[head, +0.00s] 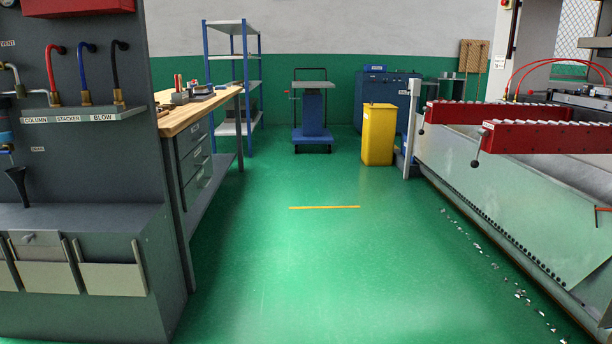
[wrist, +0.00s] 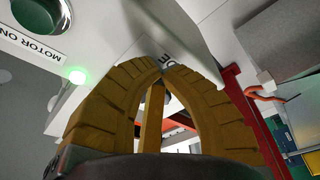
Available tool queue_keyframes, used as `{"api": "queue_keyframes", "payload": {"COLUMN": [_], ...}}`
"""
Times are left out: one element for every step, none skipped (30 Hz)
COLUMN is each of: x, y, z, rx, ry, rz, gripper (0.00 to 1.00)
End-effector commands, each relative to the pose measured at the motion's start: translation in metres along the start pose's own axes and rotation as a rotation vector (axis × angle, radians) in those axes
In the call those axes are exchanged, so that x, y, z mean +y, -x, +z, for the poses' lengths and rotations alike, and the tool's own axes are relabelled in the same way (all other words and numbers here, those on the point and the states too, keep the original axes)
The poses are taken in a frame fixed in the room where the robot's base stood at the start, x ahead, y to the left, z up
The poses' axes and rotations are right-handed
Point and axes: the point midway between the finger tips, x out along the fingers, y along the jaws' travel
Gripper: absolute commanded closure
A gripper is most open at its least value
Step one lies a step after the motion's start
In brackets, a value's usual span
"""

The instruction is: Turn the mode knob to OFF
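In the wrist view, my gripper (wrist: 162,72) has two ribbed yellow-brown fingers that arch together. Their tips come together in front of a pale panel (wrist: 110,60), with no object clearly seen between them. A pale grey curved piece (wrist: 190,28) lies just beyond the tips; I cannot tell whether it is the mode knob. A white label partly hidden behind the tips shows only a letter or two. No OFF marking can be read. The head view shows neither my gripper nor the knob.
The wrist view shows a green button (wrist: 40,16) by a MOTOR ON label (wrist: 30,48) and a lit green lamp (wrist: 77,76). In the head view, a workbench (head: 190,108) stands left, a yellow bin (head: 378,135) ahead and a grey trough (head: 510,190) right.

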Motion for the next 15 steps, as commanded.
{"api": "queue_keyframes", "payload": {"x": [0.0011, 0.0012, 0.0015, 0.0017, 0.0019, 0.0022, 0.0024, 0.0026, 0.0029, 0.0032, 0.0034, 0.0037, 0.0039, 0.0041, 0.0044], "y": [-0.0003, -0.0003, -0.0004, -0.0005, -0.0006, -0.0007, -0.0008, -0.0009, -0.0010, -0.0011, -0.0012, -0.0013, -0.0013, -0.0014, -0.0015], "z": [-0.0012, -0.0015, -0.0019, -0.0021, -0.0025, -0.0029, -0.0033, -0.0037, -0.0041, -0.0045, -0.0049, -0.0053, -0.0057, -0.0061, -0.0065], "rx": [0.002, 0.002, 0.002, 0.002, 0.003, 0.003, 0.004, 0.004, 0.004, 0.005, 0.005, 0.006, 0.006, 0.006, 0.007], "ry": [0.000, 0.000, 0.000, 0.000, 0.000, 0.000, 0.000, 0.000, 0.000, 0.000, 0.000, 0.000, 0.000, 0.000, 0.000], "rz": [0.002, 0.002, 0.002, 0.002, 0.002, 0.002, 0.002, 0.002, 0.002, 0.002, 0.002, 0.002, 0.002, 0.002, 0.003], "gripper": [1.00, 1.00, 1.00, 1.00, 1.00, 1.00, 1.00, 1.00, 1.00, 1.00, 1.00, 1.00, 1.00, 1.00, 1.00]}}
